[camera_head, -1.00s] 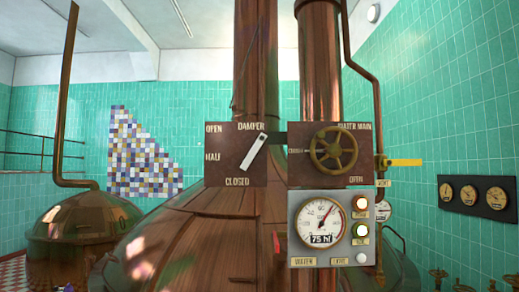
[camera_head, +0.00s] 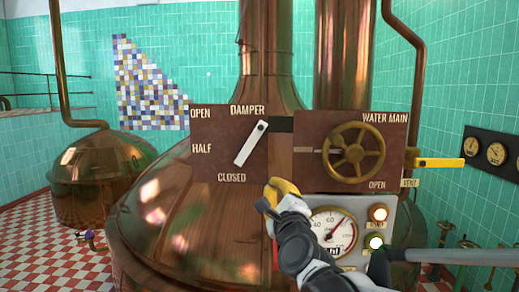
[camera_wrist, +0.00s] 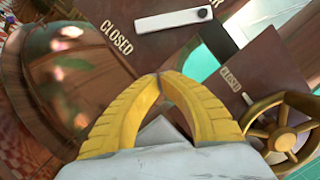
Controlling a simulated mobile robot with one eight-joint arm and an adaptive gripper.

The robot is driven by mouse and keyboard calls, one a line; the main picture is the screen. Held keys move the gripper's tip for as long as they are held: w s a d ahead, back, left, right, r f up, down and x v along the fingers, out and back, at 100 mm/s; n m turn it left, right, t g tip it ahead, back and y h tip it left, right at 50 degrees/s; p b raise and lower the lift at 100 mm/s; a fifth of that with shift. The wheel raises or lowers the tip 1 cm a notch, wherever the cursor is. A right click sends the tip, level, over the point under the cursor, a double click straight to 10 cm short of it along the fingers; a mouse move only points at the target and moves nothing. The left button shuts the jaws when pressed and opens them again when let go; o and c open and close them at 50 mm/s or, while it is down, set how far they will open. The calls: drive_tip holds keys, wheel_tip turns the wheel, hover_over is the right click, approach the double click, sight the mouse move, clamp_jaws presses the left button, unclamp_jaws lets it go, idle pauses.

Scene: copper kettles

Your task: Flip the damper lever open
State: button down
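The damper lever (camera_head: 251,142) is a pale flat bar on a dark pivot, mounted on a brown plate (camera_head: 215,160) marked OPEN, HALF and CLOSED. Its free end points down and left, between HALF and CLOSED. The lever also shows at the top of the wrist view (camera_wrist: 172,20). My gripper (camera_head: 270,190) has yellow fingers and is below the plate's lower right corner, apart from the lever. In the wrist view the gripper's fingertips (camera_wrist: 158,77) meet, with nothing seen between them.
The water main wheel (camera_head: 357,150) is on a plate to the right, with a yellow vent handle (camera_head: 440,162) beyond it. A gauge panel (camera_head: 350,262) is partly hidden behind my arm. Copper kettles (camera_head: 180,235) stand behind. The space before the damper plate is clear.

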sight(253, 159)
drive_tip(key=shift+s+r, duration=0.1)
drive_tip(key=shift+s, duration=0.1)
drive_tip(key=p+x, duration=0.2)
drive_tip(key=x, duration=0.8)
drive_tip(key=a, duration=0.1)
drive_tip(key=a+r+p, duration=0.1)
drive_tip(key=shift+w+a+r, duration=0.1)
drive_tip(key=shift+a+r, duration=0.25)
drive_tip(key=shift+a, duration=0.05)
drive_tip(key=shift+a+r, duration=0.2)
drive_tip(key=shift+a, duration=0.2)
drive_tip(key=shift+w, duration=0.1)
